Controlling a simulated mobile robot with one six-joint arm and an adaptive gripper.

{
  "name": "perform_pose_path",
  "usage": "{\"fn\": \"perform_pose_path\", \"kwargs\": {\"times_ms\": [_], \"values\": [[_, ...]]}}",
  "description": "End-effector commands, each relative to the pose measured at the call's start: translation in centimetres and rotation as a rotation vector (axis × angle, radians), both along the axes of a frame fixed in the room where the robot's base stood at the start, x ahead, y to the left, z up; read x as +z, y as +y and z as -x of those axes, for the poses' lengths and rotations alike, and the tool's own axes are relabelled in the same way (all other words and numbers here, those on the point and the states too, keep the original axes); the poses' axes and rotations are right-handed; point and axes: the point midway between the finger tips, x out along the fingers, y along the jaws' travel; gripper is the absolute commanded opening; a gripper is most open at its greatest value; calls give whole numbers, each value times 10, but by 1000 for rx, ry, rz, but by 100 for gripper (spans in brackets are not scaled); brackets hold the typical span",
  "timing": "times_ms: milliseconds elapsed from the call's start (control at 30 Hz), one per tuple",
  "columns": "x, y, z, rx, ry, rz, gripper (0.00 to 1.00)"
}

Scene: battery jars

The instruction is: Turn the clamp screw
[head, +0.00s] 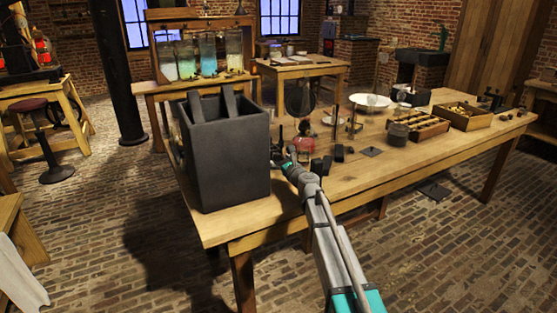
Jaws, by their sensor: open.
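My arm reaches from the lower right over the wooden table (235,225). My gripper (280,152) is small and dark in this view, just right of the large dark box. It is open, and I make out nothing held in it. Small dark upright parts stand around its fingertips, but I cannot tell whether one is the clamp screw. The glass jars (208,55) with pale blue and greenish liquid stand in a wooden rack (197,16) on a bench behind. No clamp screw can be made out on them at this distance.
A tall dark box (228,162) stands at the table's left end, close to my gripper. A red-based object (305,143), dark blocks (321,165), a white dish (371,101) and wooden trays (417,126) crowd the table. Its front right stretch is clear.

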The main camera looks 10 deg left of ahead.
Motion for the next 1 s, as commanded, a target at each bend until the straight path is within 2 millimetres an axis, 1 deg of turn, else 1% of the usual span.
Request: {"fn": "perform_pose_path", "kwargs": {"times_ms": [33,200,533,567,600,767,900,1000], "values": [[0,3,-6,0,0,0,83],[0,8,-12,0,0,0,83],[0,9,-13,0,0,0,83],[0,9,-13,0,0,0,81],[0,9,-13,0,0,0,74],[0,9,-13,0,0,0,44],[0,9,-13,0,0,0,18],[0,9,-13,0,0,0,1]]}}
